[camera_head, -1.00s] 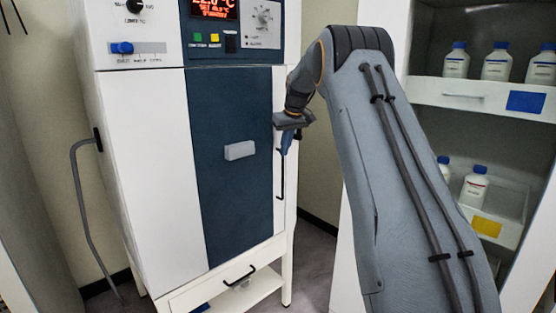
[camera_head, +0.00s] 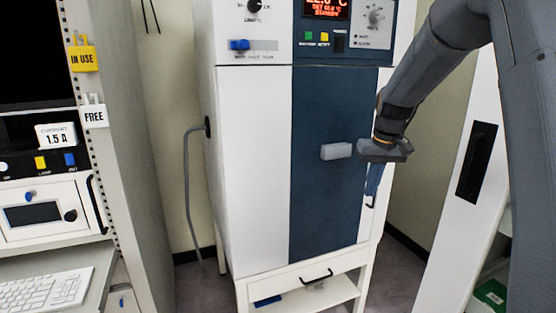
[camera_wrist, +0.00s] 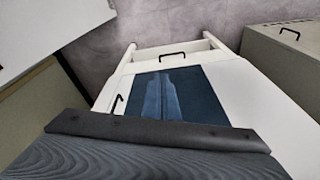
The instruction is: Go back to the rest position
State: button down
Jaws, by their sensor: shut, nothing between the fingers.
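My gripper (camera_head: 372,183) hangs from my arm in front of the right edge of the freeze dryer in the head view. Its narrow blue fingers point down and are shut, with nothing held. The freeze dryer (camera_head: 252,170) is a tall white cabinet with a dark blue door (camera_head: 325,205), which looks closed.
A bench unit with a keyboard (camera_head: 45,290) and tags reading IN USE (camera_head: 83,57) and FREE (camera_head: 94,115) stands at the left. A white panel with a black handle (camera_head: 477,162) stands at the right. Some floor (camera_head: 190,285) shows between bench and dryer.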

jog(key=s+a+f, duration=0.2)
jog(key=s+f, duration=0.1)
jog(key=s, duration=0.7)
jog(key=s+a+f+g, duration=0.1)
jog(key=s+a+f, duration=0.2)
jog(key=s, duration=0.8)
jog(key=s+a+f+g, duration=0.1)
jog(key=s+a+f, duration=0.2)
jog(key=s, duration=0.8)
jog(key=shift+f+m, duration=0.3)
jog(key=shift+f, duration=0.55)
jog(key=shift+a, duration=0.1)
